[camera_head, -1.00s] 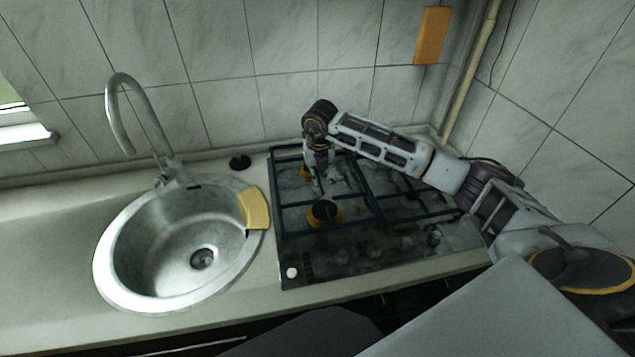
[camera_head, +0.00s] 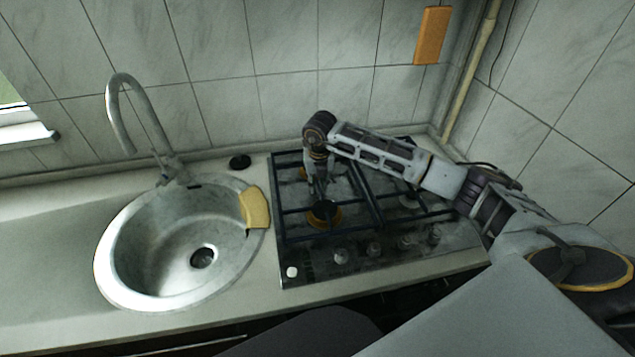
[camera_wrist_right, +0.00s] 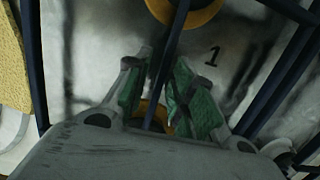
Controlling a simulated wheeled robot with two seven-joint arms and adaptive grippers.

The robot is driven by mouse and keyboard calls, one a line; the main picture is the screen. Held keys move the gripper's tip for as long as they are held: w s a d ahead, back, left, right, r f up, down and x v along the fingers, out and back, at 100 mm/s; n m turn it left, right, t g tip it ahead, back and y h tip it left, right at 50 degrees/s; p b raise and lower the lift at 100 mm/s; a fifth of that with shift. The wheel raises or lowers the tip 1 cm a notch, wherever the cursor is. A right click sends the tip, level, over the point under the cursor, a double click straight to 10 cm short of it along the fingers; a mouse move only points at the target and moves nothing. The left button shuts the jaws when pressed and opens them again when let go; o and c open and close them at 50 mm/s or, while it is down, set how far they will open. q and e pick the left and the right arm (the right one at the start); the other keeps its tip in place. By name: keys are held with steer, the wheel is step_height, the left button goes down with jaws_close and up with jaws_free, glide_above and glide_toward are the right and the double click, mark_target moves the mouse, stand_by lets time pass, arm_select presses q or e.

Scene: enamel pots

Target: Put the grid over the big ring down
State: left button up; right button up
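The grid (camera_head: 283,215), a frame of dark bars, lies over the left half of the hob and looks level. Under it are a front burner with a yellow-orange ring (camera_head: 325,222) and a back burner, mostly hidden by my arm. My right gripper (camera_head: 318,192) points down at the middle of this grid. In the right wrist view, its green-padded fingers (camera_wrist_right: 161,72) stand on either side of a grid bar (camera_wrist_right: 172,45), with a gap showing beside the bar. Orange rings (camera_wrist_right: 187,18) show below the bars. My left gripper is out of view.
A second grid (camera_head: 428,215) covers the right half of the hob. Knobs (camera_head: 341,256) line the hob's front. Left of the hob are a round sink (camera_head: 120,275) with a yellow cloth (camera_head: 255,207) on its rim, a tap (camera_head: 113,95) and a black round piece (camera_head: 240,162).

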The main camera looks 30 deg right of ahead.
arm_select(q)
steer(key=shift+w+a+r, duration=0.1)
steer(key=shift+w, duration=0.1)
arm_select(e)
steer(key=shift+r, duration=0.25)
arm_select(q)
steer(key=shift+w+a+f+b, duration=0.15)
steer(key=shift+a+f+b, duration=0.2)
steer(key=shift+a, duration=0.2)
arm_select(e)
step_height(320, 180, up, 12)
steer(key=s, duration=0.1)
steer(key=shift+s+a+f, duration=0.2)
steer(key=shift+s+a, duration=0.05)
steer(key=shift+s, duration=0.1)
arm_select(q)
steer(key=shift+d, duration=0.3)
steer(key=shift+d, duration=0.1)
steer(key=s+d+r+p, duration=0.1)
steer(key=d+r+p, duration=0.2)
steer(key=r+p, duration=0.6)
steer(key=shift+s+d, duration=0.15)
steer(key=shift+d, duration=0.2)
arm_select(e)
step_height(320, 180, up, 9)
glide_above(318, 184)
steer(key=shift+s+r, duration=0.1)
steer(key=shift+s, duration=0.2)
